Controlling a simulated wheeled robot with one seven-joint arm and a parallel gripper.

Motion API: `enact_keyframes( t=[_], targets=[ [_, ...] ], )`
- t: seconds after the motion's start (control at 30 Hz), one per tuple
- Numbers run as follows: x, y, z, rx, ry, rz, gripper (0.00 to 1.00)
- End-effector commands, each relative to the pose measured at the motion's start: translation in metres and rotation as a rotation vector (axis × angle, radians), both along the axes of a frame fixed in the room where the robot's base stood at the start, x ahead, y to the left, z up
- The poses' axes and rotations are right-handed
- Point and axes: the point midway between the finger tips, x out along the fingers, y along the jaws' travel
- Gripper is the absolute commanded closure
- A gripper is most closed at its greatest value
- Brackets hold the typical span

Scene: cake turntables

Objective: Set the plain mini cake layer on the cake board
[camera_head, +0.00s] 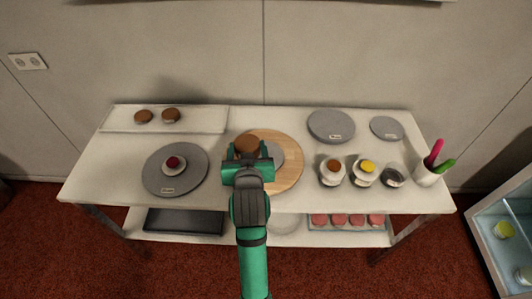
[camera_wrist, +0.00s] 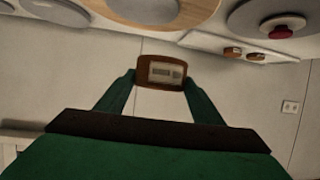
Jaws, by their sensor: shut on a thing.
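My gripper (camera_head: 247,160) is shut on a brown mini cake layer (camera_head: 247,143), held in front of the wooden turntable's left-centre part as seen in the head view. In the wrist view the layer (camera_wrist: 162,58) sits between the two green fingers, with a pale rectangular label on its near face. A grey round cake board (camera_head: 278,154) lies on the wooden turntable (camera_head: 291,176), partly hidden by my gripper. In the wrist view the grey board (camera_wrist: 145,10) is apart from the held layer. I cannot tell the exact height of the layer above the board.
Two brown cakes (camera_head: 143,116) sit on a white tray (camera_head: 210,121) at the back left. A grey turntable (camera_head: 190,184) at left bears a red-topped item. Small jars (camera_head: 332,178), grey discs (camera_head: 330,126) and a utensil cup (camera_head: 427,175) stand at right.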

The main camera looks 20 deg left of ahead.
Motion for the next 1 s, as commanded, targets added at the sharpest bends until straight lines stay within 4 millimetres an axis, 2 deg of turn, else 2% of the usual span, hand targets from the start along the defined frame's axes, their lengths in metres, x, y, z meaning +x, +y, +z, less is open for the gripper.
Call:
enact_keyframes(
  t=[0.17,0.2,0.4,0.7,0.83,1.0],
  targets=[
    [0.037,-0.011,-0.017,0.001,0.002,-0.003,0.61],
    [0.042,-0.012,-0.027,-0.001,0.005,-0.001,0.61],
    [0.066,-0.02,-0.057,0.001,0.003,-0.002,0.61],
    [0.082,-0.025,-0.077,0.001,0.002,-0.003,0.61],
    [0.081,-0.025,-0.096,0.0,0.003,-0.002,0.61],
    [0.081,-0.025,-0.105,0.0,0.0,-0.002,0.61]
  ],
)
